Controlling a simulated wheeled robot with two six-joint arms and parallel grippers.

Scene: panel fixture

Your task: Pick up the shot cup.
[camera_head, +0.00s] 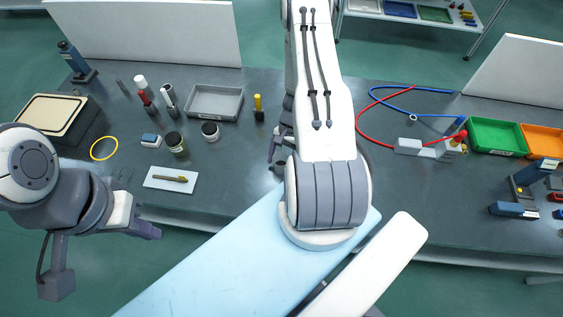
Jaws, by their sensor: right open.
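My left gripper (146,230) is in front of the bench's front edge at the left, away from the cup. Its fingers are seen from a poor angle, so its opening is unclear.
The dark bench (235,170) holds a grey tray (214,117), jars (176,144), a white plate (171,179) and a yellow ring (104,148) at left. Red and blue hoses (410,112), a green bin (496,153) and an orange bin (541,139) are at right.

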